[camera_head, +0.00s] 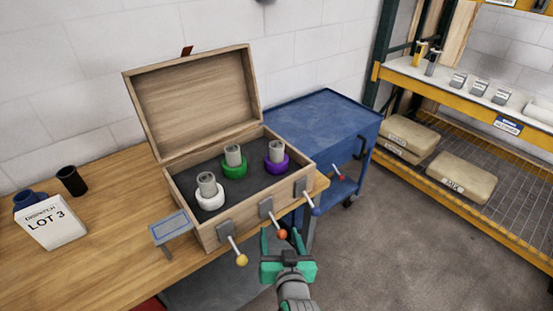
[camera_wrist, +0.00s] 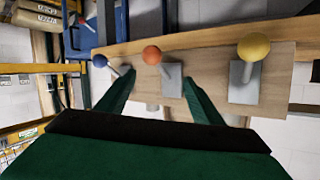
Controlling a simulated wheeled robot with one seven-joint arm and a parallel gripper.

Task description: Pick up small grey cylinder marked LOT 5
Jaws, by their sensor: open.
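Three small grey cylinders stand in an open wooden box, one in a white ring (camera_head: 207,183), one in a green ring (camera_head: 233,153), one in a purple ring (camera_head: 277,150). I cannot read any LOT mark on them. My gripper (camera_head: 282,237) is open and empty, outside the box's front wall, near the orange-knobbed lever (camera_head: 282,234). In the wrist view my fingers (camera_wrist: 158,85) point at the box front, either side of the orange knob (camera_wrist: 152,55). The cylinders are hidden in that view.
The wooden box (camera_head: 190,232) has its lid (camera_head: 195,100) raised at the back. Levers with yellow (camera_head: 242,260) and blue (camera_head: 316,211) knobs also stick out in front. A card (camera_head: 50,222) reads "DISPATCH LOT 3". A blue cart (camera_head: 325,115) and a shelf (camera_head: 450,105) stand right.

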